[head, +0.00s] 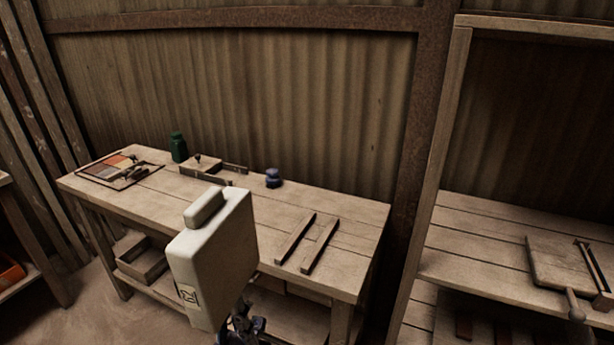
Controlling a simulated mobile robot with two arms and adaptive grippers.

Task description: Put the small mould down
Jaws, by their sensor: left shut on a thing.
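A cream-white block with rounded edges, a smaller raised block on top and a dark mark low on one side, appears to be the small mould (222,258). It is tilted in front of the workbench (170,195) and covers part of its front edge. My left gripper (241,326), dark and partly cut off by the lower picture edge, is just under the block and shut on it. The fingertip contact is mostly hidden. My right gripper is not in view.
Two parallel wooden strips (319,246) lie on the bench's right part. A dark blue pot (273,178), a green bottle (178,147) and a tile tray (101,179) stand further back and left. A shelf (460,240) at right holds a square board (556,265).

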